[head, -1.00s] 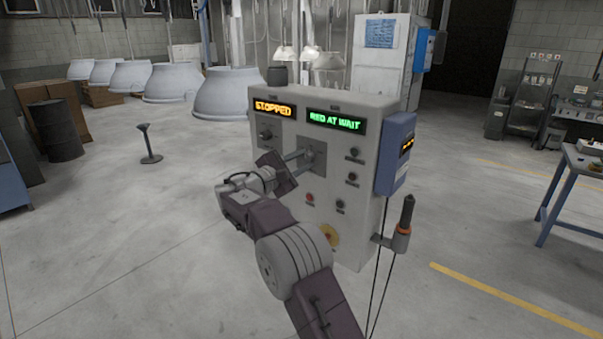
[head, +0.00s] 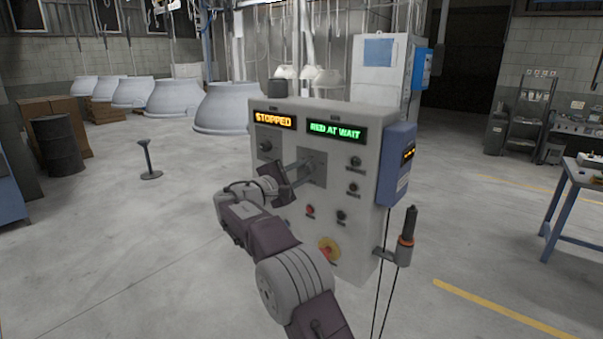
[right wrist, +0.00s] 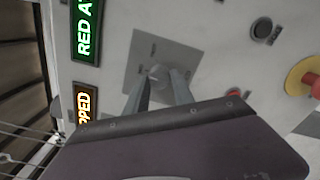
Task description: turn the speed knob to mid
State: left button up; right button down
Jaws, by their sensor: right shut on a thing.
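The grey control box (head: 362,200) stands in the middle of the head view. A knob sits on a square grey plate on its front, below the green "RED AT WAIT" display (head: 337,132). My right gripper (head: 309,164) reaches it from the lower left and is shut on it. In the right wrist view the two fingers of my right gripper (right wrist: 160,84) hold the round knob (right wrist: 158,74) from both sides, with the plate (right wrist: 137,60) behind. The knob's label and pointer are too small to read. My left gripper is out of view.
An orange "STOPPED" display (head: 273,120) is above another knob (head: 265,147) on the left. A red button (head: 310,211) and a red-yellow stop button (head: 328,248) sit below. A dark-handled device (head: 408,226) hangs at the right. The floor left of the box is open.

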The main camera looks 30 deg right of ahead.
jog(key=c, duration=1.2)
grip_release()
jog(key=shift+r, duration=0.15)
jog(key=shift+o, duration=0.6)
jog(key=shift+d, duration=0.15)
jog(key=b+v, duration=0.1)
jog(key=v, duration=0.8)
jog(key=shift+b, duration=0.3)
